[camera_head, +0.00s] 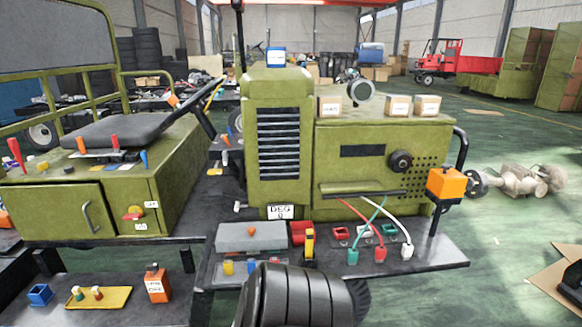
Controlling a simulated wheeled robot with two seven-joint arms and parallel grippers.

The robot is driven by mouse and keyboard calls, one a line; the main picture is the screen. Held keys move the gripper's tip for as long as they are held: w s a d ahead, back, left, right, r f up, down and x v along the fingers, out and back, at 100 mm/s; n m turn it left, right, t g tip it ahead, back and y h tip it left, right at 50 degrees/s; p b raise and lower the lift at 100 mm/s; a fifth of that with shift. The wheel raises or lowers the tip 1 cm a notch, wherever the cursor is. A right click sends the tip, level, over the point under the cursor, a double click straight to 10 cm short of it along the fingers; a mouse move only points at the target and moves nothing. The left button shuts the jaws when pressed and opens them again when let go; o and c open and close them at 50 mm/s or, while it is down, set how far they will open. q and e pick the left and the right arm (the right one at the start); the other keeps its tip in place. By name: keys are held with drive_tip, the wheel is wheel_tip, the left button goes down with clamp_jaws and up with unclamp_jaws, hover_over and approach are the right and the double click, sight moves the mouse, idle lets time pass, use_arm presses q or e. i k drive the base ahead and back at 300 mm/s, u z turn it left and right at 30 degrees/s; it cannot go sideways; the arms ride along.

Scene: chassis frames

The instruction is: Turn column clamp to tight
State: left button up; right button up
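A green vehicle chassis stands in front of me, with a green hood (360,165) at the right and a black seat or pad (115,130) at the left. A dark slanted steering column (204,115) rises between them, with a yellow strip along it. A small orange piece (173,100) sits at the left of the column's upper part. A small orange-red knob (225,139) shows near its lower end. I cannot tell which of these is the column clamp, or whether it is tight or loose. Neither of my grippers is in view.
A black ribbed round part (305,297) stands at the bottom centre. A dark shelf (430,252) carries a grey box (250,237) and coloured plugs with cables. An orange box (446,184) sticks out at the right. Several levers (115,142) stand before the seat. Green floor (470,290) is open at right.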

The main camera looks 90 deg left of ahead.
sight(216, 172)
drive_tip(key=u, duration=2.25)
